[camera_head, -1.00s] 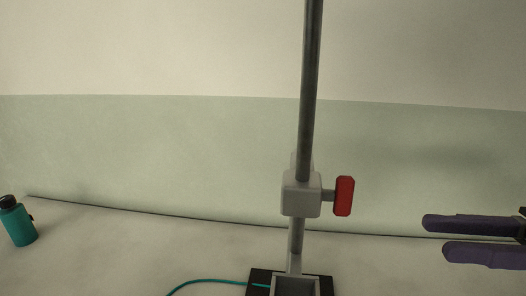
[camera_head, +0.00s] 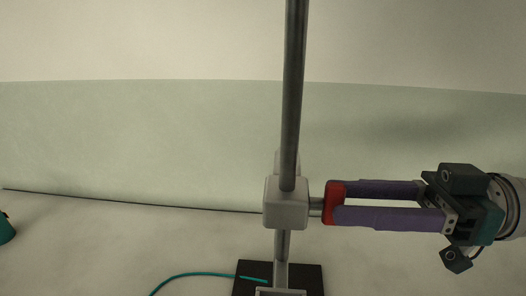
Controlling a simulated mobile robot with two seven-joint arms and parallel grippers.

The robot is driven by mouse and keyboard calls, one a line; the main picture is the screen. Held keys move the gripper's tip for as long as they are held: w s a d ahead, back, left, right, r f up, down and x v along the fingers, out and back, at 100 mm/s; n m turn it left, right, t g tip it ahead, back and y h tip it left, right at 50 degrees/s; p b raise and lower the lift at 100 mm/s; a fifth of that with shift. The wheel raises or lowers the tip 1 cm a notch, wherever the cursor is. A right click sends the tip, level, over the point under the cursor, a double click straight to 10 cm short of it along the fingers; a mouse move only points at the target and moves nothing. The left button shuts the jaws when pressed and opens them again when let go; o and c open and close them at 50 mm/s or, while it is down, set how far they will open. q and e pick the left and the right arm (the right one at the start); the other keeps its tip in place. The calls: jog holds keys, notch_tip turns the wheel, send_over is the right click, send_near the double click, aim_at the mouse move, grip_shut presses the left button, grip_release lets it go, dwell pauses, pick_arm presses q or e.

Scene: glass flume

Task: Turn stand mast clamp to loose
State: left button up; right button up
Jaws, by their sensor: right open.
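The stand mast (camera_head: 294,90) is a grey upright rod on a dark base plate (camera_head: 309,278). A pale grey clamp block (camera_head: 286,203) sits around the mast, with a short stem on its right side. The red clamp knob (camera_head: 333,203) is at the end of that stem. My right gripper (camera_head: 340,204) comes in level from the right, with its purple fingers apart, one above the other. The fingertips reach the red knob and partly overlap it. I cannot tell whether they touch it. My left gripper is not in view.
A teal cable (camera_head: 195,275) lies on the pale surface left of the base. Part of a teal bottle (camera_head: 5,230) shows at the left edge. The space left of the mast is mostly clear. A pale green wall band runs behind.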

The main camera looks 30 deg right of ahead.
jog(key=shift+c, duration=0.4)
grip_shut()
